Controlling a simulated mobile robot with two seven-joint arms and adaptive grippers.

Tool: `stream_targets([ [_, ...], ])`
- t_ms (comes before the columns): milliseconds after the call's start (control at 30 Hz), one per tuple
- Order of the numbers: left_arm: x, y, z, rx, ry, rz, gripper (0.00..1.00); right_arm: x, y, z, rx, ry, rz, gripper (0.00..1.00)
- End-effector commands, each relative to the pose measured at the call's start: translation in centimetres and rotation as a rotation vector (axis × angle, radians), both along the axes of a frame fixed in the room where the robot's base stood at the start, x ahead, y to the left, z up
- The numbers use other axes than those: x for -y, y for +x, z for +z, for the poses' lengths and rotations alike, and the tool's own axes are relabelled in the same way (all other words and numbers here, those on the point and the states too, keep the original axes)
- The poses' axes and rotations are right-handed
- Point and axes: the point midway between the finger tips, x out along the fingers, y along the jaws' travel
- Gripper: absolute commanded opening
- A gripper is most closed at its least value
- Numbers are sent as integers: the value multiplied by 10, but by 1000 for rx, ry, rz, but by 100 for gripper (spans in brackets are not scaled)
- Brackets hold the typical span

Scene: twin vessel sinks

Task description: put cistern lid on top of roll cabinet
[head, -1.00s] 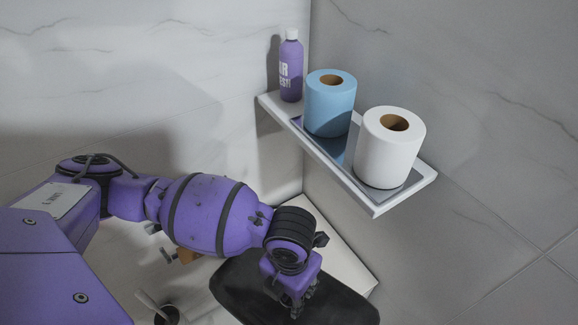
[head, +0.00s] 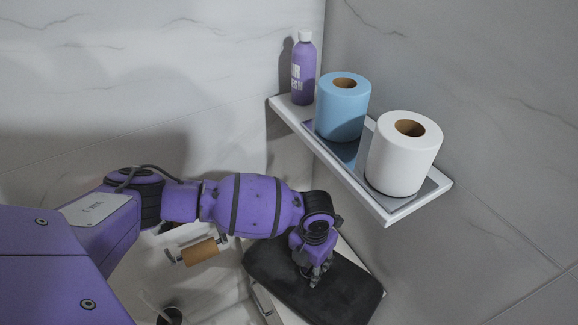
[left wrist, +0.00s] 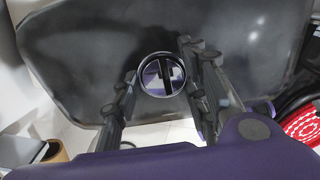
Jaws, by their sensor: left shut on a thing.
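The cistern lid (head: 345,293) is a dark, rounded slab at the lower middle of the head view. It fills much of the left wrist view (left wrist: 230,30), with a round chrome-rimmed button (left wrist: 161,75) in it. My left gripper (head: 314,278) is shut on the lid, its fingers on both sides of the button. A white cabinet (head: 264,301), seemingly the roll cabinet, shows as pale edges beneath the lid. The lid hides most of its top. I cannot tell whether lid and cabinet touch. My right gripper is not in view.
A wall shelf (head: 443,184) above and to the right holds a purple bottle (head: 303,72), a blue roll (head: 342,110) and a white roll (head: 402,158). A brown roll (head: 200,252) hangs left of the lid. Marble walls close the corner.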

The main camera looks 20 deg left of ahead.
Motion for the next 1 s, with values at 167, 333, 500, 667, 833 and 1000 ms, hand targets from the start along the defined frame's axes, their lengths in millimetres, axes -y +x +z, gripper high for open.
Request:
stream_targets([
  [167, 1, 2, -22, 3, -1, -1, 0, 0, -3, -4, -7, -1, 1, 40],
  [333, 1, 3, -26, 7, -2, -2, 0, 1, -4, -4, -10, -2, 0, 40],
  [500, 1, 3, -26, 7, -1, -2, 0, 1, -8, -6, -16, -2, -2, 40],
  [667, 0, 1, -30, 4, 1, -2, 46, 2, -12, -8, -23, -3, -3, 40],
  [833, 0, 1, -30, 4, 1, -1, 60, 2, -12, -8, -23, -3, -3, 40],
  [1000, 0, 1, -30, 4, 1, -1, 60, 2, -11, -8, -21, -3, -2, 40],
])
